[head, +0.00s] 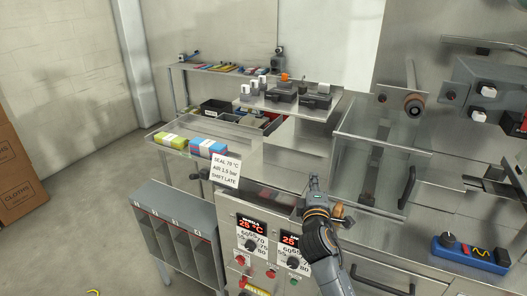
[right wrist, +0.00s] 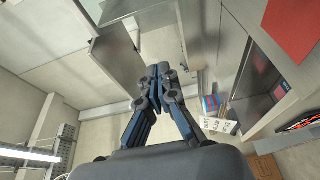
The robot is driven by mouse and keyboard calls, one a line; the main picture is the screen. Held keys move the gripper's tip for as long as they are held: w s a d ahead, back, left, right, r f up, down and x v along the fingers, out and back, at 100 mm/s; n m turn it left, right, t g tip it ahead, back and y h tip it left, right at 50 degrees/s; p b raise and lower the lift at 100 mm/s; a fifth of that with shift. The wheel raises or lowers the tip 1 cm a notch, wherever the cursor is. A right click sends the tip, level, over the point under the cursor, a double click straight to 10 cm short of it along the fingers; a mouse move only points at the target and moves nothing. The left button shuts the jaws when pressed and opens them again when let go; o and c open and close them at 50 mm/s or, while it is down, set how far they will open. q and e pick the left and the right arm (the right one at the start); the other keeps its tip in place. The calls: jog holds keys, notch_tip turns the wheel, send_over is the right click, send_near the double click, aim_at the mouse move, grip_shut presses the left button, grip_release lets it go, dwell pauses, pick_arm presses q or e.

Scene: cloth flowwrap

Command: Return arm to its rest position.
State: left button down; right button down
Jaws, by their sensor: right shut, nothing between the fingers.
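My right arm (head: 322,245) comes in from the bottom of the head view and reaches up in front of the steel machine. My right gripper (head: 314,183) is at its far end, seen over the steel deck just right of the white note card. In the right wrist view the gripper's two blue-grey fingers (right wrist: 160,72) meet at the tips with nothing between them. My left gripper is not in view.
A control panel (head: 266,248) with displays and knobs stands below and left of the gripper. A clear guard (head: 375,170) is to the right. A note card (head: 226,170), grey slotted bins (head: 176,228) and a blue control box (head: 470,254) are nearby. Floor at left is open.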

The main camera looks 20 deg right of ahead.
jog(key=s+a+f+m+g+y, duration=0.2)
jog(key=s+a+f+m+g, duration=0.1)
jog(key=s+f, duration=0.4)
jog(key=s+a+f+m+g+y, duration=0.2)
jog(key=s+a+f+m+g, duration=0.15)
jog(key=s+f, duration=0.3)
jog(key=s+a+f+m+g+y, duration=0.25)
jog(key=s+a, duration=0.35)
jog(key=s, duration=0.4)
jog(key=s+a+f+m+g+y, duration=0.1)
jog(key=s+a+f+g+y, duration=0.25)
jog(key=s+a, duration=0.4)
jog(key=s+d+f+b, duration=0.1)
jog(key=s+f, duration=0.1)
jog(key=f, duration=1.3)
jog(key=s+d+f+b, duration=0.1)
jog(key=s+f, duration=0.1)
jog(key=f, duration=1.3)
jog(key=s+d+f+g+h, duration=0.1)
jog(key=s+d+f+g, duration=0.1)
jog(key=s+f, duration=1.3)
jog(key=shift+s+d+f+b, duration=0.2)
jog(key=shift+s+d+b, duration=0.1)
jog(key=shift+s, duration=0.2)
